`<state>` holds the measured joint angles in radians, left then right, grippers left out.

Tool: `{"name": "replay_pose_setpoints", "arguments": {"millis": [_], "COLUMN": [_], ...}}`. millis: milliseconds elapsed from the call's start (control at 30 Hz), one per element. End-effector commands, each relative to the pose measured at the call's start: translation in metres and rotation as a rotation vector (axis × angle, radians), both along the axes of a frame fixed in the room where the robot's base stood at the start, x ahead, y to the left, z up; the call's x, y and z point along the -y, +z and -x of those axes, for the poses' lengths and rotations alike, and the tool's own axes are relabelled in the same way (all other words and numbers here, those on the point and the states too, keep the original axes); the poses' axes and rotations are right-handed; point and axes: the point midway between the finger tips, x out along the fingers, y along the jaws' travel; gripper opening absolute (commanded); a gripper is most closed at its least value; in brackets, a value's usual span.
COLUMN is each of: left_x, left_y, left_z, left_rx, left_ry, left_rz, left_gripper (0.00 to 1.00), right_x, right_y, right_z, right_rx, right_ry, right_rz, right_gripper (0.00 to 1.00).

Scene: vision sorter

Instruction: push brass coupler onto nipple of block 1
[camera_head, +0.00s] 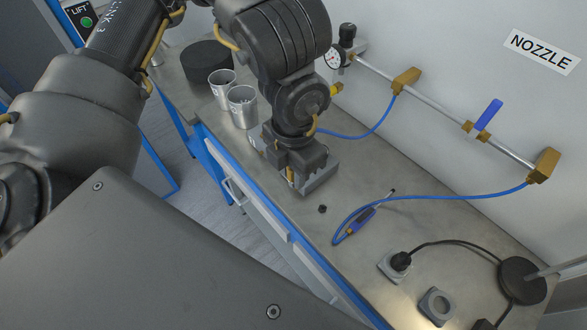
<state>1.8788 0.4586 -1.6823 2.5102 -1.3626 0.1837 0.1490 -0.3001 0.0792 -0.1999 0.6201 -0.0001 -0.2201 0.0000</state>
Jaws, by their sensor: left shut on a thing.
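My left gripper (297,180) points down over the bench and is shut, with a small brass-coloured bit (290,176), seemingly the brass coupler, showing at its fingers. The gripper hides most of it. A grey block (321,180) sits on the bench right at the gripper; its nipple is hidden, and I cannot tell whether coupler and nipple touch. I see no number on any block. A blue hose (372,132) runs from a brass block (406,80) on the wall pipe to behind my left wrist. My right gripper is out of view.
Two metal cups (243,108) and a dark round thing (207,62) stand left of my wrist. A small black piece (322,209) lies near. Grey square holders (436,306) and a black lamp base (521,281) are at right.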

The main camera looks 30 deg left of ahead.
Motion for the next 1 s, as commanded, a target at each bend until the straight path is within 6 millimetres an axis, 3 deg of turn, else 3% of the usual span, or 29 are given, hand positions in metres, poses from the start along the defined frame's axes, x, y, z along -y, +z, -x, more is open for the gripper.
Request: {"name": "replay_pose_setpoints", "arguments": {"millis": [33, 167, 467, 1000], "left_x": [0.000, 0.000, -0.004, -0.047], "left_y": [0.010, 0.018, 0.017, 0.018], "left_z": [0.000, 0.000, -0.004, -0.041], "left_rx": [0.000, 0.000, 0.001, 0.001], "left_ry": [0.000, 0.000, 0.004, 0.005], "left_rz": [0.000, 0.000, 0.001, 0.001], "left_gripper": [0.00, 0.00, 0.00, 0.00], "right_x": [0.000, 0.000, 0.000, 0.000], "right_y": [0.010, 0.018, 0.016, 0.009], "right_z": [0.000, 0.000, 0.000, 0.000], "right_rx": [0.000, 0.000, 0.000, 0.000], "right_ry": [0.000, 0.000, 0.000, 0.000], "right_rz": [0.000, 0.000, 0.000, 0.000], "right_gripper": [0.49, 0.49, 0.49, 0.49]}}
